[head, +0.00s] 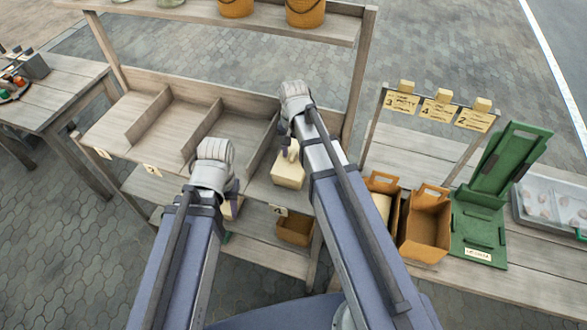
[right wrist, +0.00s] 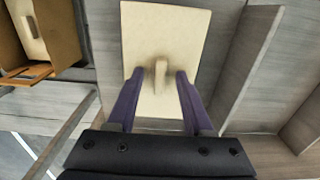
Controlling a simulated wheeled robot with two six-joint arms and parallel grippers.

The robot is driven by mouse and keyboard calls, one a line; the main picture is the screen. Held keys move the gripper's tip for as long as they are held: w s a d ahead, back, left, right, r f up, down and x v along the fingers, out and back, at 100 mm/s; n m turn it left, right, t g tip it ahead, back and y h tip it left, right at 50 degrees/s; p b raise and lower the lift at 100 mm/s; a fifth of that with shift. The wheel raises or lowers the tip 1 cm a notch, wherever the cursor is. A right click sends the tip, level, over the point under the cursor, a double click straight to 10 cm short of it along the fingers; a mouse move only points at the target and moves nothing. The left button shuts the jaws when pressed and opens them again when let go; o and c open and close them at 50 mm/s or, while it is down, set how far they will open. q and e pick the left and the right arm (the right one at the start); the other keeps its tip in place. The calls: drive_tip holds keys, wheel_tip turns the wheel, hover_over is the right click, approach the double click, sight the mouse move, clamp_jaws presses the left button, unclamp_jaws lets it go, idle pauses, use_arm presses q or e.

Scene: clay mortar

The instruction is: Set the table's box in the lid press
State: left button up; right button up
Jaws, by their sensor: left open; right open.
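A cream box with an upright grip on top (head: 288,170) sits in the right-hand bay of the shelf. My right gripper (right wrist: 157,78) is open above it, its purple fingers on either side of the grip with gaps showing in the right wrist view. My left gripper (head: 233,190) is open; its fingers are mostly hidden by its own arm. Another cream piece (head: 231,210) shows partly below it. The green lid press (head: 478,225), with a tilted upright part, stands empty on the right table. A brown carton (head: 383,186) on that table holds a cream box (right wrist: 33,25).
An open brown carton (head: 425,222) stands between the first carton and the press. A clear tray (head: 556,200) lies right of the press. Numbered tags hang on a rack (head: 437,106) behind. Shelf dividers (head: 203,137) separate the bays.

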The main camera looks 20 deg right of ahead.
drive_tip(key=shift+c, duration=0.2)
clamp_jaws()
idle(1.1)
